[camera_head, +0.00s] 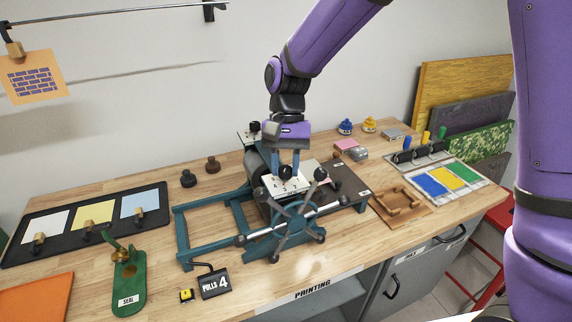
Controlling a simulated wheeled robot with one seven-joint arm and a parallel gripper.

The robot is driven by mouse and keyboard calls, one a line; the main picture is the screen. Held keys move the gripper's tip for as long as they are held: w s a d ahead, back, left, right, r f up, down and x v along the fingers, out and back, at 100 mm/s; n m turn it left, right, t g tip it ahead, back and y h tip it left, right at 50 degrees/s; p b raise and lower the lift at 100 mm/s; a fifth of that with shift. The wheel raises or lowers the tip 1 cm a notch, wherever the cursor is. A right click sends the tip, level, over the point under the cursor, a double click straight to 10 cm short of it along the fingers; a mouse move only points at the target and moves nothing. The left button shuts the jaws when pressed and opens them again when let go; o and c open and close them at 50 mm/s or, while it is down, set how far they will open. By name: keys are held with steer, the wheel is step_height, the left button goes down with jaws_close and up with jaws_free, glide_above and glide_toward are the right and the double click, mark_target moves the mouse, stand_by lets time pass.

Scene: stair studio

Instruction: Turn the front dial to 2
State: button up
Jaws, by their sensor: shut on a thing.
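The front dial (286,173) is a small black knob on a white plate (295,186) marked with black numbers, on top of the teal printing press (264,219). My gripper (286,168) points down from above with its blue fingers on either side of the knob, shut on it. The fingers and knob hide part of the plate, and the dial's pointer setting is too small to read. A second black knob (254,127) on another white plate stands farther back on the press.
The press's spoked handwheel (292,219) stands close in front of the dial. A "PULLS 4" sign (215,282) and a green seal stamp (129,278) lie front left. A wooden frame (401,203) and colour pads (456,177) are at right.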

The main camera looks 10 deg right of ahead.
steer(key=n+h, duration=0.1)
steer(key=n, duration=0.2)
steer(key=n+h, duration=0.1)
steer(key=n, duration=0.2)
steer(key=shift+a+t, duration=0.1)
steer(key=shift+t, duration=0.2)
steer(key=n+h, duration=0.1)
steer(key=n, duration=0.2)
steer(key=n+t+h, duration=0.1)
steer(key=n, duration=0.1)
steer(key=shift+n, duration=0.4)
steer(key=o, duration=0.9)
steer(key=shift+r, duration=0.1)
steer(key=v, duration=1)
steer(key=shift+a+r, duration=0.25)
steer(key=shift+a, duration=0.05)
